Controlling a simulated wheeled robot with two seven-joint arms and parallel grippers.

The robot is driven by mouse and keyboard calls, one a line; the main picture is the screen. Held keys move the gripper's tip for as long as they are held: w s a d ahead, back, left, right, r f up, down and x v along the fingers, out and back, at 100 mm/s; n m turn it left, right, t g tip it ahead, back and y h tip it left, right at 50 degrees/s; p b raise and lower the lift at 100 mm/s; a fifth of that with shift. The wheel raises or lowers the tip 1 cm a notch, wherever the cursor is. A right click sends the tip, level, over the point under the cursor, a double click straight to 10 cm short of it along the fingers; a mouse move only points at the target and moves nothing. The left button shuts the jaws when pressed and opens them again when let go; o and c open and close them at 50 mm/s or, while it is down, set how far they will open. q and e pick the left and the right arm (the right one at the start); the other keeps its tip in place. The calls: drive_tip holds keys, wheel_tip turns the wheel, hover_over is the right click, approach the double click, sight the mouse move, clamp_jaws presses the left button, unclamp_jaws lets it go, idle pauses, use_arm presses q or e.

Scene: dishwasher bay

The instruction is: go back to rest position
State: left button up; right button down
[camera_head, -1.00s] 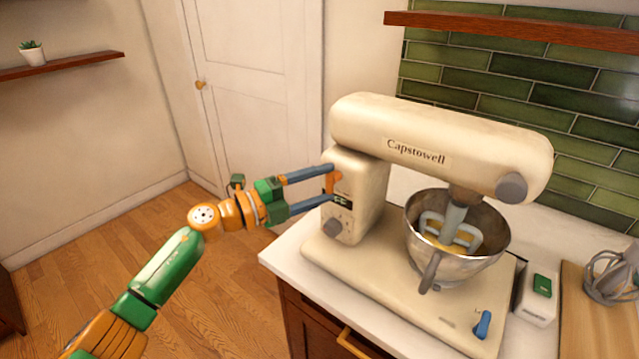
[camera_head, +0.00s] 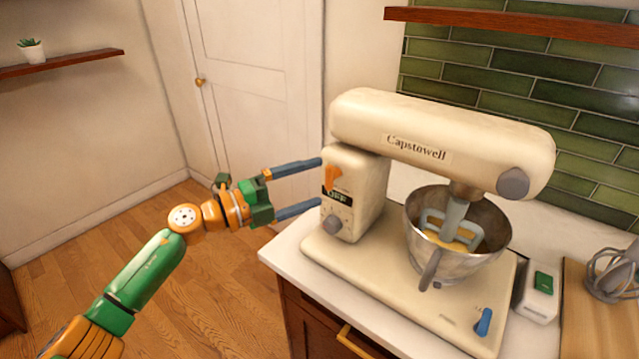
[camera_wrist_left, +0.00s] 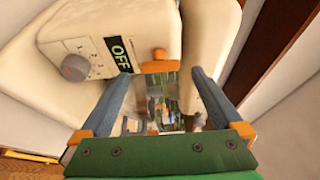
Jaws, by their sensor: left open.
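My left gripper (camera_head: 322,182) is open and empty, its two blue fingers pointing right at the left side of the cream stand mixer (camera_head: 440,135). The fingertips are close to the mixer's control panel; I cannot tell whether they touch it. The panel has an orange lever (camera_head: 333,178), a dark display (camera_head: 338,196) and a grey knob (camera_head: 333,225). In the left wrist view the display (camera_wrist_left: 119,54) reads OFF, and the orange lever (camera_wrist_left: 160,63) shows between the spread fingers (camera_wrist_left: 155,95). My right gripper is not in view.
A metal bowl (camera_head: 458,260) with a beater and yellow contents sits under the mixer head. The mixer stands on a white counter (camera_head: 283,257). A small white device (camera_head: 538,303) and a whisk (camera_head: 612,275) are at the right. The floor at left is clear.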

use_arm(q)
drive_tip(key=b+v, duration=0.1)
drive_tip(key=v, duration=0.3)
drive_tip(key=shift+s+a, duration=0.15)
drive_tip(key=shift+a, duration=0.15)
